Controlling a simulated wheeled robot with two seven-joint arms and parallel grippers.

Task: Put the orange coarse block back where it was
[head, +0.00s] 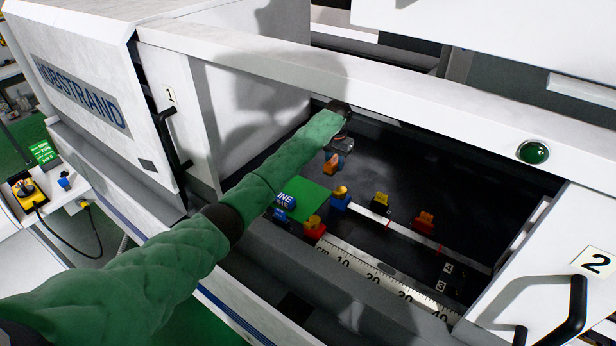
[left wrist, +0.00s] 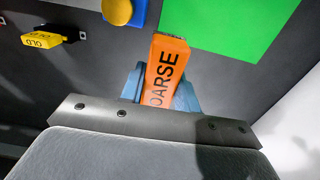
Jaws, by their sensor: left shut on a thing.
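My left gripper (head: 336,155) reaches into the open machine. Its blue fingers (left wrist: 160,92) are shut on the orange coarse block (left wrist: 167,68), whose label reads partly as "OARSE" in the left wrist view. In the head view the orange block (head: 331,166) shows just below the gripper, behind the green plate (head: 306,196). How high it is above the dark bed I cannot tell. The block's lower end is hidden by the gripper body in the wrist view. My right gripper is not in view.
Around the green plate are a blue block with a yellow top (head: 340,198), a black-and-yellow block (head: 380,203), and two red blocks with orange tops (head: 424,222) (head: 313,227). A ruler (head: 375,275) lies in front. White doors and a crossbar frame the opening.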

